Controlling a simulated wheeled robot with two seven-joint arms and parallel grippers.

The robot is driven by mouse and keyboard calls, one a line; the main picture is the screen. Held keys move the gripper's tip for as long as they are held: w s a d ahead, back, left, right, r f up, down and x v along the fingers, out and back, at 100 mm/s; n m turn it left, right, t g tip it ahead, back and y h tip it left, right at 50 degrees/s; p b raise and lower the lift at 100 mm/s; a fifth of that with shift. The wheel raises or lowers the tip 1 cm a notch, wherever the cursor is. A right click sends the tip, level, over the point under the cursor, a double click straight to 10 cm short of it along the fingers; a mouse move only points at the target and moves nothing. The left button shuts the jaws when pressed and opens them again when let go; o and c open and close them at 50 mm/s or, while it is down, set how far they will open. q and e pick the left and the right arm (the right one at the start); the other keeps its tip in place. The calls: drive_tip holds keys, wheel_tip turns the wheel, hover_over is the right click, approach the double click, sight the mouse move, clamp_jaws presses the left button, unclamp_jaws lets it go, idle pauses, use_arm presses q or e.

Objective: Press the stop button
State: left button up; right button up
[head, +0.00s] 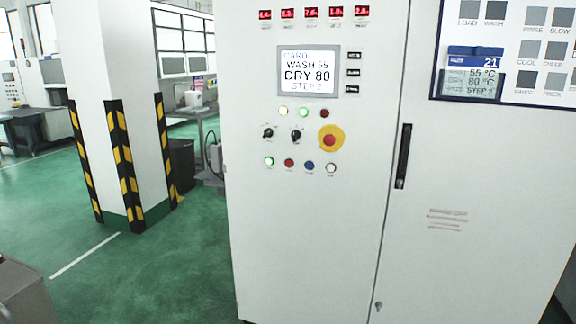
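A white control cabinet (310,220) stands in front of me in the head view. On its door is a round red button on a yellow disc (331,139), right of two black rotary switches (282,133). Below is a row of small round buttons: a lit green one (269,161), a red one (289,163), a blue one (310,165) and a white one (331,168). Their labels are too small to read, so I cannot tell which is marked stop. Neither of my grippers is in view.
A black door handle (403,156) is to the right. A white pillar with striped guards (124,165) stands left of the cabinet. Green floor (170,270) between them is clear. A grey box (30,290) is at lower left.

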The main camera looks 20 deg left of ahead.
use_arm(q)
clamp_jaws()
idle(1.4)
